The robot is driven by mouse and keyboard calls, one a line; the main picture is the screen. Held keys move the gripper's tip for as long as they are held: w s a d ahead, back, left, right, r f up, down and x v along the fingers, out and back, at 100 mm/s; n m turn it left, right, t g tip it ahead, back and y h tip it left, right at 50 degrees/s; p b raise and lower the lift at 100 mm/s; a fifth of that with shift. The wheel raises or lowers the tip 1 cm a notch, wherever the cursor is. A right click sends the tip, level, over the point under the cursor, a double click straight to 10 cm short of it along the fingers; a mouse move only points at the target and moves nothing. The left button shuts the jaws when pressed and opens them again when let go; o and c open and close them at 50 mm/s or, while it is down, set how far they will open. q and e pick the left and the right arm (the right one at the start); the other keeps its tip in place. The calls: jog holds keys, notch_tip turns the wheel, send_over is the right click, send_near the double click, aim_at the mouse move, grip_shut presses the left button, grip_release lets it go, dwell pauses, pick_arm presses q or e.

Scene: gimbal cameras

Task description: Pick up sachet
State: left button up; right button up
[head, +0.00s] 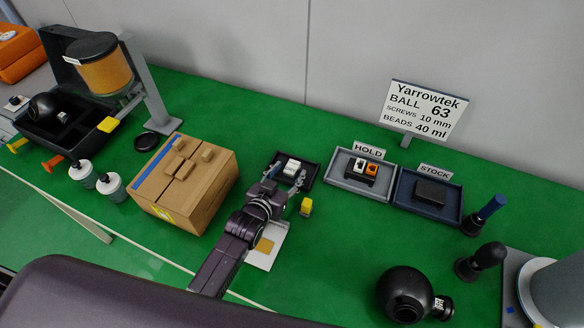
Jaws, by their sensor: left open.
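A small white item (291,165), possibly the sachet, lies in a small black tray (312,172) near the middle of the green table. It is too small to identify surely. My left gripper (286,180) reaches over the near side of this tray. Its fingers are spread apart, one toward each side of the tray, with the white item just beyond them. I cannot tell whether they touch anything. The gripper and wrist hide the tray's near part. My right gripper does not show.
A cardboard box (190,190) stands left of my arm. The HOLD tray (346,182) and STOCK tray (440,210) are to the right. A black ball (403,291) sits front right.

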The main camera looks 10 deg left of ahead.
pick_arm(q)
jog(key=c, duration=1)
jog(key=shift+r, duration=0.1)
jog(key=shift+c, duration=0.2)
